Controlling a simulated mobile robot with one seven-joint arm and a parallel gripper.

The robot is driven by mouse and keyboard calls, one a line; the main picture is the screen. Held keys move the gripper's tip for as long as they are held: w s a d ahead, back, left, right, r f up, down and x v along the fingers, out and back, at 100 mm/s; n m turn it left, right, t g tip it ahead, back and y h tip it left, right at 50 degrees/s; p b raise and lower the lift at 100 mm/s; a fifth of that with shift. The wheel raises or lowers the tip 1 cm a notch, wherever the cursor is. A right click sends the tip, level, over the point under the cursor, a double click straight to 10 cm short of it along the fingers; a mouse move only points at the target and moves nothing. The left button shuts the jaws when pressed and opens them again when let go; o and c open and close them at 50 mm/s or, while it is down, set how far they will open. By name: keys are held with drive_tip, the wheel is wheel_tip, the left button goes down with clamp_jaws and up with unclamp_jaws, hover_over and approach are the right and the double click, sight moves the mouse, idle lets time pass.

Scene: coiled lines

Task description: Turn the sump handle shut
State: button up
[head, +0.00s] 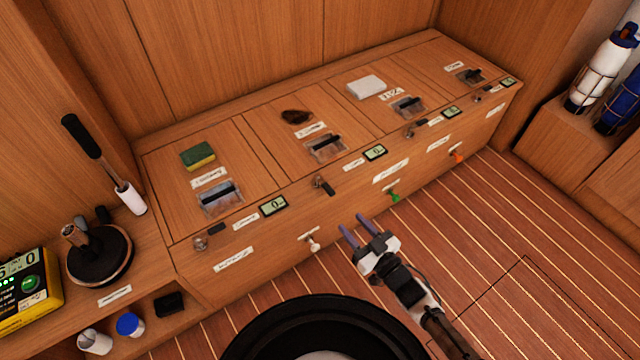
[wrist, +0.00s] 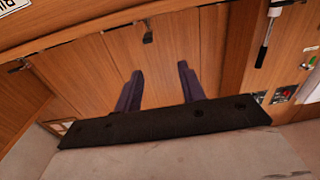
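Three small coloured handles stick out of the front of the wooden bench (head: 290,262): a white handle (head: 312,240), a green handle (head: 393,195) and an orange handle (head: 456,154). Small labels are near them, but I cannot read them, so I cannot tell which handle is the sump's. My gripper (head: 357,229) is in front of the bench, between the white and green handles in the picture, apart from both. Its two dark blue fingers are spread with nothing between them. In the wrist view my gripper (wrist: 159,86) also shows open and empty, against wooden panels.
The bench top has lidded bays with small displays, a green and yellow sponge (head: 198,156), a dark brown lump (head: 296,117) and a white block (head: 367,87). A long black-gripped lever (head: 84,137) stands at the left. Strapped bottles (head: 605,65) stand at the right.

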sight(333, 195)
drive_tip(key=shift+m+h, duration=0.3)
drive_tip(key=x, duration=0.4)
drive_tip(key=d+x, duration=0.1)
drive_tip(key=x, duration=0.4)
drive_tip(key=w+b+x, duration=0.1)
drive_tip(key=x, duration=0.3)
drive_tip(key=shift+w+f, duration=0.2)
drive_tip(key=shift+f, duration=0.2)
clamp_jaws()
